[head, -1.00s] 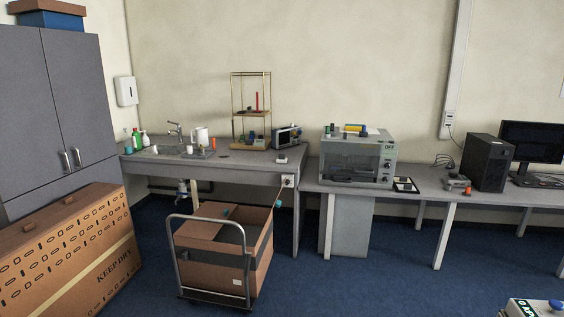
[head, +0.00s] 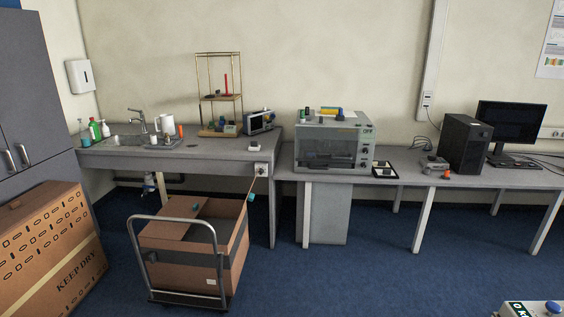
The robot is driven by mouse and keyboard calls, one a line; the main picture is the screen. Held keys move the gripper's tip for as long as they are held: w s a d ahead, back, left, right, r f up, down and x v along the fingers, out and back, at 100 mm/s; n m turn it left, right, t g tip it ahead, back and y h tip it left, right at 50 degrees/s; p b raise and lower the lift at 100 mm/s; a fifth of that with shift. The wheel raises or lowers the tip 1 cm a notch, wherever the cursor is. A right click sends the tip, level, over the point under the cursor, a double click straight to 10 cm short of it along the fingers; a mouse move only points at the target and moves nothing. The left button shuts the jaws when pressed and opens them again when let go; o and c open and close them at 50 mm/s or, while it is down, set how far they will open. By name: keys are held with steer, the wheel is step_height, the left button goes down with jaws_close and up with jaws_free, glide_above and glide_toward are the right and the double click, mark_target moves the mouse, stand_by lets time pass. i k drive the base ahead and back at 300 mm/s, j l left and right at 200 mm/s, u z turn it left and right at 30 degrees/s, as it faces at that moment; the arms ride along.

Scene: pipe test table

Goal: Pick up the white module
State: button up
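A small pale block (head: 254,147) sits near the right front edge of the sink table (head: 215,155). It may be the white module, but it is too small to tell. Nothing else in view can be clearly made out as the white module. My gripper is not in view, so whether it holds anything does not show.
A trolley (head: 178,222) with an open carton (head: 190,249) stands before the sink table. A large carton (head: 50,255) stands at left. An oven-like machine (head: 333,140), a computer tower (head: 463,145) and a monitor (head: 513,122) occupy the right bench. The blue floor (head: 380,260) at centre right is clear.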

mark_target(254, 147)
steer(key=i+z, duration=0.1)
steer(key=i, duration=2)
steer(key=i+u, duration=0.15)
steer(key=i, duration=0.4)
steer(key=i+u, duration=0.15)
steer(key=i, duration=0.4)
steer(key=i+l+u, duration=0.15)
steer(key=i, duration=0.35)
steer(key=i+l+u, duration=0.15)
steer(key=i, duration=0.4)
steer(key=i+u, duration=0.45)
steer(key=i, duration=0.2)
steer(key=i+l+u, duration=0.25)
steer(key=i+u, duration=0.2)
steer(key=i, duration=0.15)
